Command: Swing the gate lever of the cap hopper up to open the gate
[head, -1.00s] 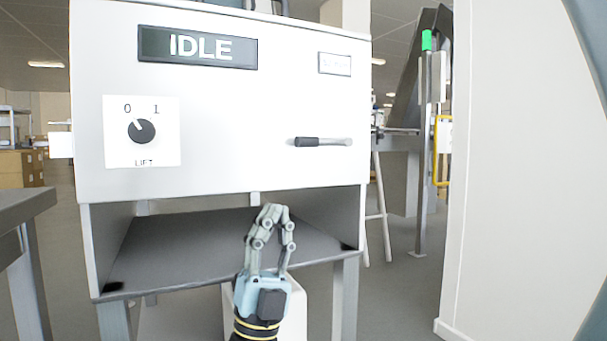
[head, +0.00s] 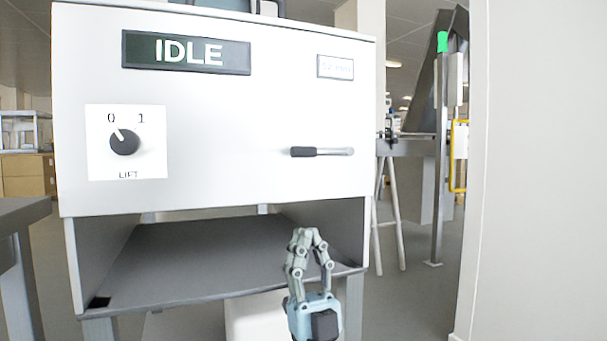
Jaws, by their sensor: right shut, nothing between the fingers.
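The cap hopper is a white cabinet (head: 225,185) in the head view. Its gate lever (head: 322,152) sticks out at the right of the front panel, with a dark grip on its left end and a metal rod to the right. The lever lies about level. My right gripper (head: 308,235) is shut and empty. It shows below the lever, in front of the open bay under the panel, apart from the lever. My left gripper is not in view.
The panel has an IDLE display (head: 186,52), a LIFT knob (head: 124,142) turned toward 0, and a small label (head: 335,67). A dark shelf (head: 190,255) lies under the panel. A pale wall (head: 530,170) closes off the right; a grey table edge (head: 22,212) is at left.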

